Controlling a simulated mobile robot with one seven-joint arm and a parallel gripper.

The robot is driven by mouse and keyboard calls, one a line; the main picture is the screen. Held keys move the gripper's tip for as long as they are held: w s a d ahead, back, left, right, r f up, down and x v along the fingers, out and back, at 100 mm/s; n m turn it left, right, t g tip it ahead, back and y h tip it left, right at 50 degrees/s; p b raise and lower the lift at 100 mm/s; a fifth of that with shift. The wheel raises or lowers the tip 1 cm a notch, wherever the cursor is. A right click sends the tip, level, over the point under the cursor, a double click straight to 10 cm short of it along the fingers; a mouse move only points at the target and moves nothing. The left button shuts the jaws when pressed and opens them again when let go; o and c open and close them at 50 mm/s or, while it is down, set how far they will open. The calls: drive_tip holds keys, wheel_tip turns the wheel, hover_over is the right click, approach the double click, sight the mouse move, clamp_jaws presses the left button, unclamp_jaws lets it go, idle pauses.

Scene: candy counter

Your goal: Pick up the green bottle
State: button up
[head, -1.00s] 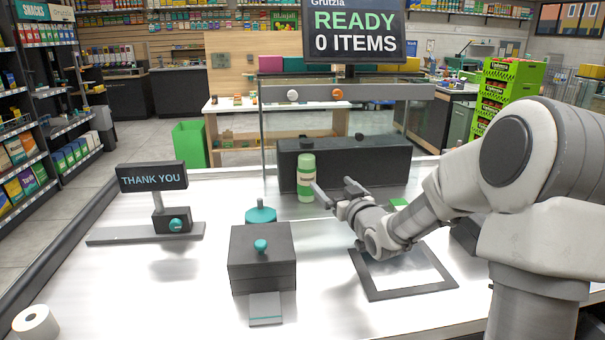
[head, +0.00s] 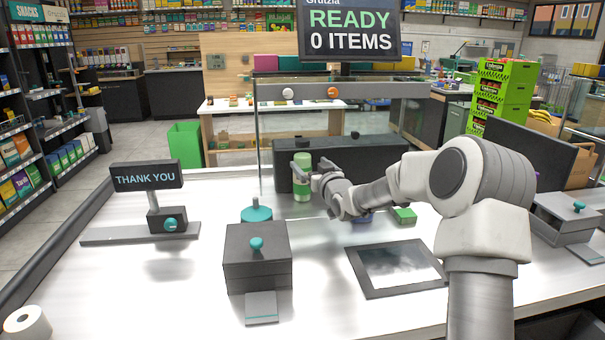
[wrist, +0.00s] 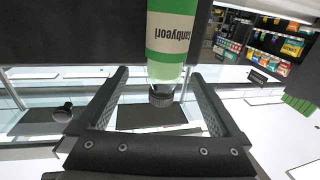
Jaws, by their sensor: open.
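The green bottle (head: 302,180) stands upright on the white counter, in front of a long dark box. It has a cream label and a dark cap. In the wrist view the bottle (wrist: 171,35) appears upside down at the top centre, its cap between the finger lines. My gripper (head: 318,172) is open and empty of any grip, with its fingers close to the bottle in the head view. In the wrist view both fingers of my gripper (wrist: 160,95) are spread apart, one on each side of the cap. I cannot tell whether either finger touches the bottle.
A long dark box (head: 350,160) stands right behind the bottle. A teal-topped object (head: 256,213) and a dark box (head: 257,258) are at the front left. A small green block (head: 404,216) lies to the right, near a dark-framed pad (head: 396,270).

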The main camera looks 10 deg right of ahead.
drive_tip(key=shift+w+a, duration=0.3)
drive_tip(key=shift+w, duration=0.5)
drive_tip(key=shift+w+a, duration=0.25)
drive_tip(key=shift+w, duration=0.55)
drive_tip(key=shift+w+a, duration=0.3)
drive_tip(key=shift+w, duration=0.5)
clamp_jaws()
drive_tip(key=shift+r, duration=0.1)
